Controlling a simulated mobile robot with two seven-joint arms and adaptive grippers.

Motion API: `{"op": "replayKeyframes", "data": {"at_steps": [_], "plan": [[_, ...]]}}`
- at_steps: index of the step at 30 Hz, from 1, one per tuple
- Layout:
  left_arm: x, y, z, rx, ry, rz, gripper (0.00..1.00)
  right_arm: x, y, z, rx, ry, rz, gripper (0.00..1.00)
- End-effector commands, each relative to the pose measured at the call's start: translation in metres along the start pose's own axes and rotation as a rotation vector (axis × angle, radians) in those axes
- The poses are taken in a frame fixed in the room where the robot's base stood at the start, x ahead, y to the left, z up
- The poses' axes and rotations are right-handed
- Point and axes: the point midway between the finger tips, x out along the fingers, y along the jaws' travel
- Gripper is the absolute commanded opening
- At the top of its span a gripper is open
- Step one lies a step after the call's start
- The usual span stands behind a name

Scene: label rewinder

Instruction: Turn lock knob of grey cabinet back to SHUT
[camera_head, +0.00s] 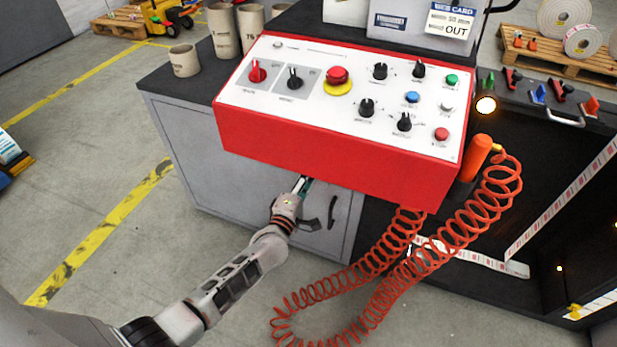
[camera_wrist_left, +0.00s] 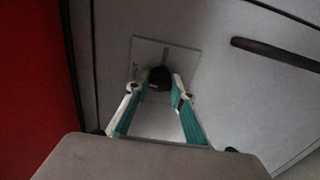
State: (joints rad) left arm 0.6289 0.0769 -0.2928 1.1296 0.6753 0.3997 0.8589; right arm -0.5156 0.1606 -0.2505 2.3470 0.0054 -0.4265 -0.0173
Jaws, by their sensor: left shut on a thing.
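The grey cabinet (camera_head: 192,140) stands under the red control box. In the left wrist view, its lock knob (camera_wrist_left: 159,78) is a small dark knob on a light square plate (camera_wrist_left: 183,58) on the cabinet front (camera_wrist_left: 225,85). My left gripper (camera_wrist_left: 158,88) has its two fingers on either side of the knob and is shut on it. In the head view my left gripper (camera_head: 303,184) reaches the cabinet front just under the red box, which hides the knob there. Lettering on the plate is partly visible but too blurred to read surely. My right gripper is not in view.
A dark door handle (camera_head: 332,212) is right of the gripper; it also shows in the wrist view (camera_wrist_left: 275,54). The red control box (camera_head: 330,160) overhangs the cabinet front. An orange coiled hose (camera_head: 385,290) hangs at the right.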

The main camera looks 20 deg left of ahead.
Motion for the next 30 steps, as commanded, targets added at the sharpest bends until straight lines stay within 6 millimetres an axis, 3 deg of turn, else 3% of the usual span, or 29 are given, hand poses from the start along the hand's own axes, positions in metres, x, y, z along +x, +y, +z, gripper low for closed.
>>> {"op": "replayKeyframes", "data": {"at_steps": [14,15,16,30], "plan": [[-0.0003,-0.0006,0.0012,-0.012,-0.002,-0.001,0.01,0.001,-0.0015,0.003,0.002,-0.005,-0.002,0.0],[-0.0003,-0.0005,0.0012,-0.012,-0.002,-0.001,0.33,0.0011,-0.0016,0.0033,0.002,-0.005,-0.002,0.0],[-0.0003,-0.0005,0.0012,-0.012,-0.002,-0.001,0.4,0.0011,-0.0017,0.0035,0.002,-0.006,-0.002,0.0],[-0.0081,-0.001,0.0004,-0.012,0.0,-0.001,0.4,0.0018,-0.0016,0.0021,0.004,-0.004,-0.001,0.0]]}}
